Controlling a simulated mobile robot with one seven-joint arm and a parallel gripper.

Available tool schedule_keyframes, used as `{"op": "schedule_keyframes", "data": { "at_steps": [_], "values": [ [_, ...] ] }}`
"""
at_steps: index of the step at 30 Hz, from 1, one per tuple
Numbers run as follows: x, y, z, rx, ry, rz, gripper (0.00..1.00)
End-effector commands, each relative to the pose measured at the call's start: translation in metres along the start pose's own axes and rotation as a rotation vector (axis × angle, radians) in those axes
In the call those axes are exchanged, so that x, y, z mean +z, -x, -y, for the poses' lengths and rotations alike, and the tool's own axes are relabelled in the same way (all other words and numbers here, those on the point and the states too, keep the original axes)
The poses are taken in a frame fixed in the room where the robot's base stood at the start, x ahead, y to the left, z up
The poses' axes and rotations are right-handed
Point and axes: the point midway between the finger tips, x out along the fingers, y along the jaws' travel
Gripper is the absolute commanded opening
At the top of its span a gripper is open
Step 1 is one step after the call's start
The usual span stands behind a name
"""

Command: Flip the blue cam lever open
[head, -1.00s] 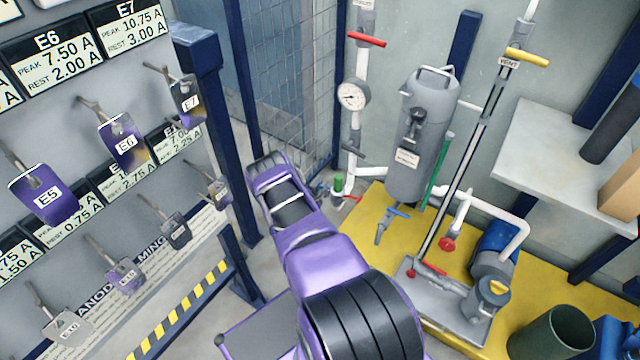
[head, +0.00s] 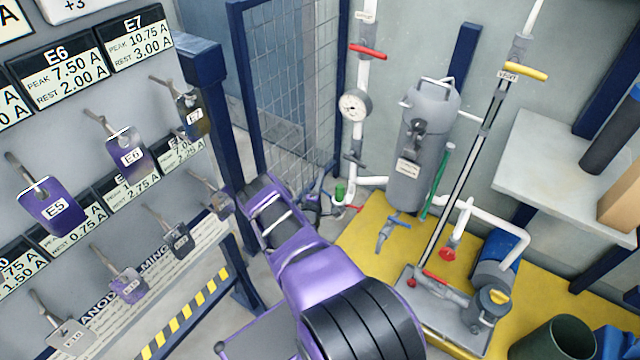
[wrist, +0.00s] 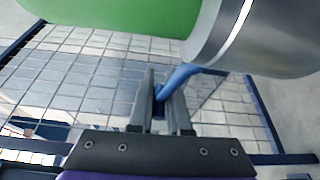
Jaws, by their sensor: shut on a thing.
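The blue cam lever (wrist: 178,78) shows in the wrist view as a slim blue bar. It runs up and right from between the fingertips to the underside of a silver metal fitting (wrist: 255,38). A green cylindrical part (wrist: 110,14) adjoins that fitting on the left. My gripper (wrist: 163,95) is shut on the lever, with a dark finger on each side. In the head view my gripper (head: 315,203) is at the end of the purple arm, left of the small green fitting (head: 340,192). The lever is too small there to make out clearly.
A blue-framed mesh panel (head: 290,90) stands behind my gripper. A pressure gauge (head: 354,105) on a white pipe and a grey tank (head: 424,150) stand to the right, by a yellow platform (head: 365,250).

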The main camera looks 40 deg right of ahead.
Motion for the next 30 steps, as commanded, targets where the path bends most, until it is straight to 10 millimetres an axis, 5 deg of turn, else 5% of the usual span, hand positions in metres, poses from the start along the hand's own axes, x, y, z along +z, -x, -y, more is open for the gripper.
{"op": "schedule_keyframes", "data": {
  "at_steps": [19, 20, 24, 30],
  "values": [
    [0.0009, -0.0008, -0.0065, 0.027, -0.047, 0.0, 0.0],
    [0.001, -0.0008, -0.0065, 0.026, -0.047, 0.0, 0.21],
    [0.0012, -0.0004, -0.0055, 0.024, -0.047, 0.0, 0.45],
    [0.0014, 0.0, -0.0044, 0.022, -0.046, 0.0, 0.45]
  ]
}}
